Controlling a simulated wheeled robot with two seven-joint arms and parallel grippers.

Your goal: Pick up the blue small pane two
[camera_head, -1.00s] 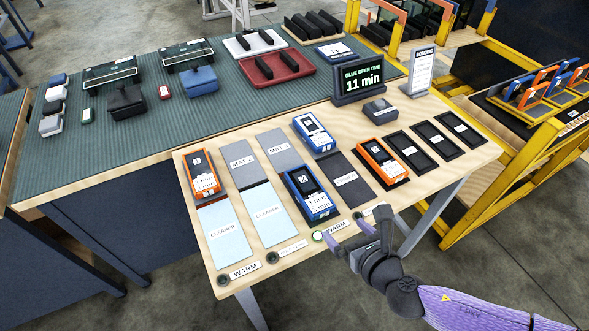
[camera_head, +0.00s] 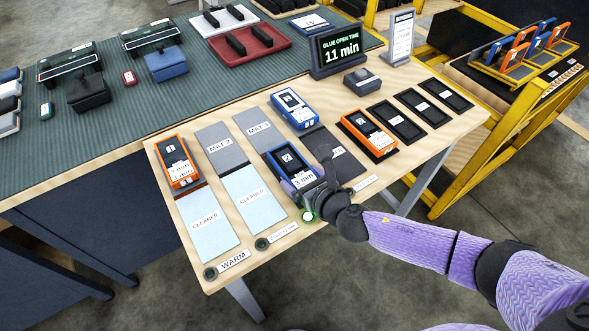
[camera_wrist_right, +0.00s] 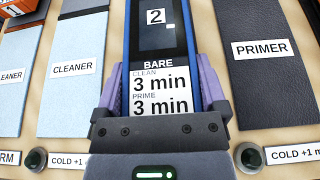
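The blue pane with label 2 (camera_head: 283,158) lies on the wooden table, just in front of the mat marked MAT 1. It also shows large in the right wrist view (camera_wrist_right: 157,55), with the words BARE, CLEAN 3 min and PRIME 3 min. My right gripper (camera_head: 306,187) is at its near end. In the wrist view the two purple fingers (camera_wrist_right: 161,92) stand along its left and right sides, very close to its edges. Whether they press on it cannot be told. My left gripper is not in view.
Another blue pane (camera_head: 293,108) lies behind. Orange panes lie to the left (camera_head: 179,163) and right (camera_head: 368,135). Cleaner pads (camera_head: 254,197) are at left, the dark primer pad (camera_wrist_right: 262,50) at right. Buttons (camera_wrist_right: 249,157) line the front edge. A yellow rack (camera_head: 480,160) stands right.

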